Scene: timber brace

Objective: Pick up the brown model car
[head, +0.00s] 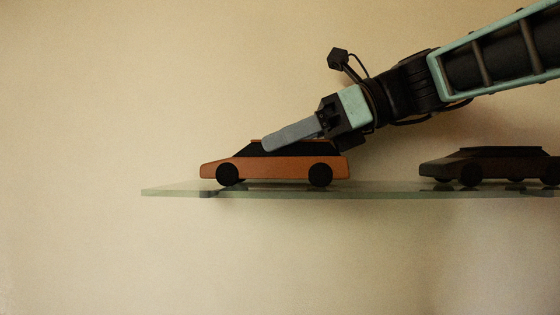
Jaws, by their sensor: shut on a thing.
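Only the near grey finger shows, lying across the dark windows; the far finger is hidden. The wheels look to be at the shelf surface. A second, dark brown, almost black model car (490,162) stands on the shelf to the right, apart from my gripper.
A plain beige wall (100,80) is behind the shelf. The shelf's left end is bare, and there is a gap between the two cars. The space above the shelf at the left is free. My arm passes above the dark car.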

